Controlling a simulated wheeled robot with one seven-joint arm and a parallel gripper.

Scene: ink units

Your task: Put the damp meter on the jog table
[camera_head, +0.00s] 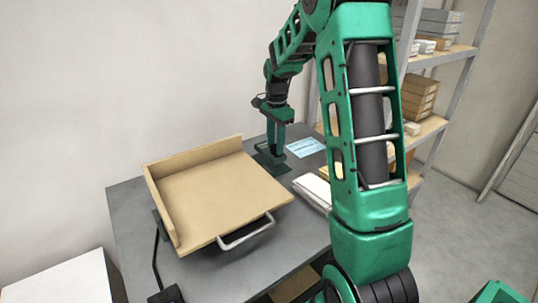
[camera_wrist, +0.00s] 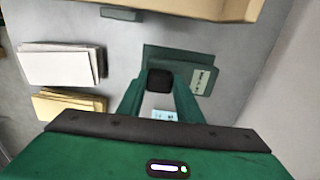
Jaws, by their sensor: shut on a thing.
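The jog table (camera_head: 215,190) is a tan tilted board with raised edges at its left and back and a metal handle at the front; its edge shows at the top of the wrist view (camera_wrist: 190,8). My gripper (camera_head: 277,146) is behind and to the right of it, pointing down. In the wrist view my gripper (camera_wrist: 160,82) is shut on a small black block, which I take to be the damp meter (camera_wrist: 160,79). The block is over or in a dark green holder (camera_head: 268,161) with a pale label; I cannot tell whether they touch.
A blue-white sheet (camera_head: 306,147), a white stack (camera_head: 314,190) and a yellowish stack (camera_wrist: 70,105) lie on the grey table (camera_head: 205,278) to the right. A black box (camera_head: 166,295) with a cable is at the front left. The jog table's board is bare.

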